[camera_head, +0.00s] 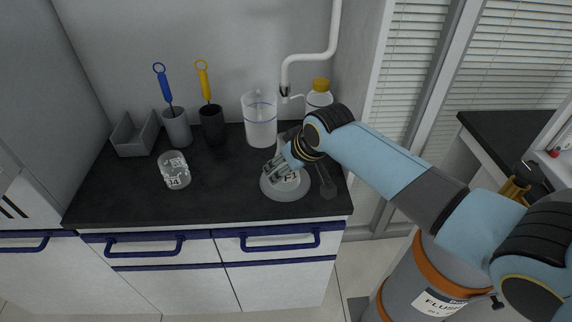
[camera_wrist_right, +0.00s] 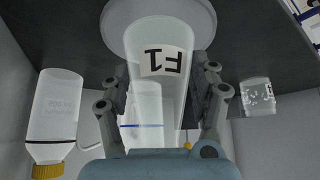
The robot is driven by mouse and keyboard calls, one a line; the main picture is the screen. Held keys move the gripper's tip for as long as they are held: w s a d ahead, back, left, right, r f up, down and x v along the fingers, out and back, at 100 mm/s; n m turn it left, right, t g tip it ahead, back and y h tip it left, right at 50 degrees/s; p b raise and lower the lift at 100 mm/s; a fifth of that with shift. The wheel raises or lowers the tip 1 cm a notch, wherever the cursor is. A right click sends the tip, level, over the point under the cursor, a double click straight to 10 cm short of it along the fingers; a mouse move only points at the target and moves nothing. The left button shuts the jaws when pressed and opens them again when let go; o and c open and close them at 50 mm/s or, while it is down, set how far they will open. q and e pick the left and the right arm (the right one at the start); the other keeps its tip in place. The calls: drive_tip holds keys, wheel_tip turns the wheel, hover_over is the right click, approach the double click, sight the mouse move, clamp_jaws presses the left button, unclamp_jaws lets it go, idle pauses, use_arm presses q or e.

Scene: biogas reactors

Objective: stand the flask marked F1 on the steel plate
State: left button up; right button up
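The flask marked F1 (camera_head: 291,177) is clear with a white label, and stands upright over the round pale-grey steel plate (camera_head: 272,190) at the right of the dark counter. In the wrist view the flask (camera_wrist_right: 161,85) lies between the fingers of my right gripper (camera_wrist_right: 163,88), its wide base over the disc of the plate (camera_wrist_right: 112,20). The fingers hug its sides and look shut on it. I cannot tell for sure whether the base touches the plate. The right gripper (camera_head: 277,172) comes in from the right in the head view. My left gripper is not in view.
Behind are a grey bin (camera_head: 134,136), two cups with blue and yellow brushes (camera_head: 177,130) (camera_head: 211,126), a tall beaker (camera_head: 260,120) and a yellow-capped bottle (camera_head: 319,98). The counter between jar and plate is clear.

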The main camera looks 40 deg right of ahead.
drive_tip(key=o, duration=0.4)
drive_tip(key=shift+o, duration=0.2)
drive_tip(key=v, duration=1.2)
drive_tip(key=shift+p, duration=0.4)
